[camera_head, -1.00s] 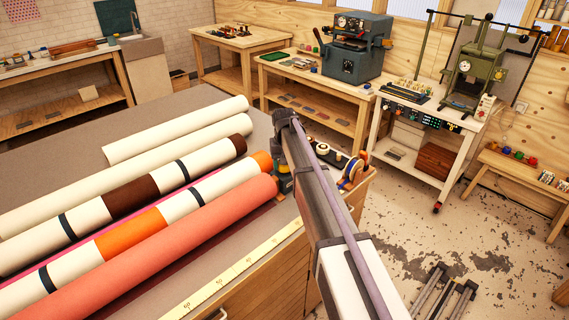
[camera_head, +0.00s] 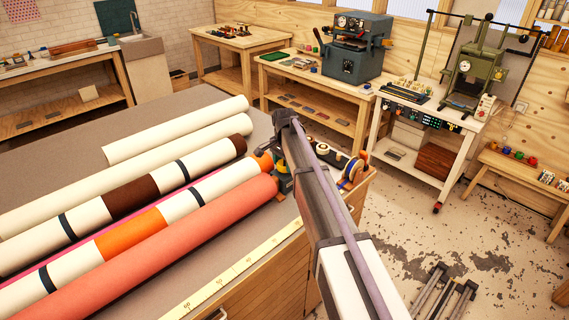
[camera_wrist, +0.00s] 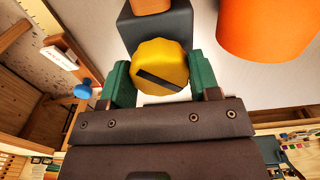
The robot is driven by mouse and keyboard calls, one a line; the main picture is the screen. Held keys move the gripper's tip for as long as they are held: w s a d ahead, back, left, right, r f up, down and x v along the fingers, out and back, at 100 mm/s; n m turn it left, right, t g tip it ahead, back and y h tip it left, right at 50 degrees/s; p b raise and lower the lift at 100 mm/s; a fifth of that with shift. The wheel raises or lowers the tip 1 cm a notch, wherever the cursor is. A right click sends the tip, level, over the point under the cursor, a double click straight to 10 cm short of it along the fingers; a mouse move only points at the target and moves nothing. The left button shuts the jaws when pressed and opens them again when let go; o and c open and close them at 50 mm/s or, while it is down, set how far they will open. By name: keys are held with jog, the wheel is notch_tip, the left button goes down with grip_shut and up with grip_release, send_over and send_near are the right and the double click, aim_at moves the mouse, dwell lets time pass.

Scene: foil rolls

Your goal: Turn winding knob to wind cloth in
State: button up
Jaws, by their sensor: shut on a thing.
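A yellow scalloped knob (camera_wrist: 160,62) with a slanted black bar on its face shows in the wrist view, in front of a dark grey block (camera_wrist: 153,28). My gripper (camera_wrist: 161,80) has its two green fingers on either side of the knob, shut on it. In the head view, my arm hides the knob and most of my gripper at the table's right edge. Cloth rolls lie side by side on the table, with a coral roll (camera_head: 170,245) nearest. Its end lies close to my gripper. I cannot tell which roll the knob drives.
The grey table top (camera_head: 60,165) carries a yellow measuring tape (camera_head: 245,267) along its front edge. A tape dispenser (camera_head: 353,170) stands just right of my arm. In the wrist view, a blue knob (camera_wrist: 83,91) is at left and an orange roll (camera_wrist: 265,28) at upper right.

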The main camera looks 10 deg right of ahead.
aim_at(285, 163)
jog(key=m, duration=1.1)
jog(key=shift+m, duration=2)
jog(key=o, duration=0.9)
notch_tip(285, 163, up, 11)
jog(key=p, duration=1.1)
